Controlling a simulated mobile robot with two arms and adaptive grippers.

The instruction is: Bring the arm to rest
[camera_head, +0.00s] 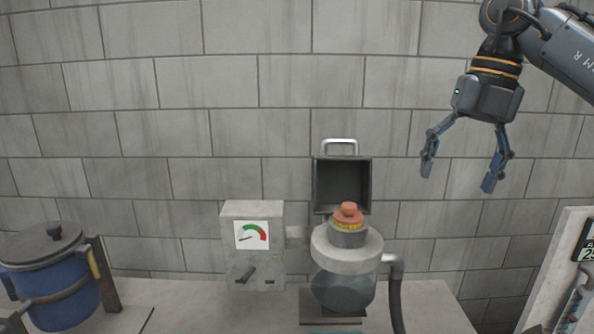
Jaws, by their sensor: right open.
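My right gripper (459,172) hangs from my right arm (574,50) at the upper right of the head view. It points down with its two fingers spread wide, open and empty. It is in the air in front of the block wall, apart from everything on the bench. My left gripper does not show.
The bench (205,315) carries a blue lidded pot (62,305) at left and a grey gauge box (252,262) near the middle. Right of it stand a glass vessel (342,290) with an orange stopper (348,213), an open-lidded box (342,182) and a dark hose (396,290).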

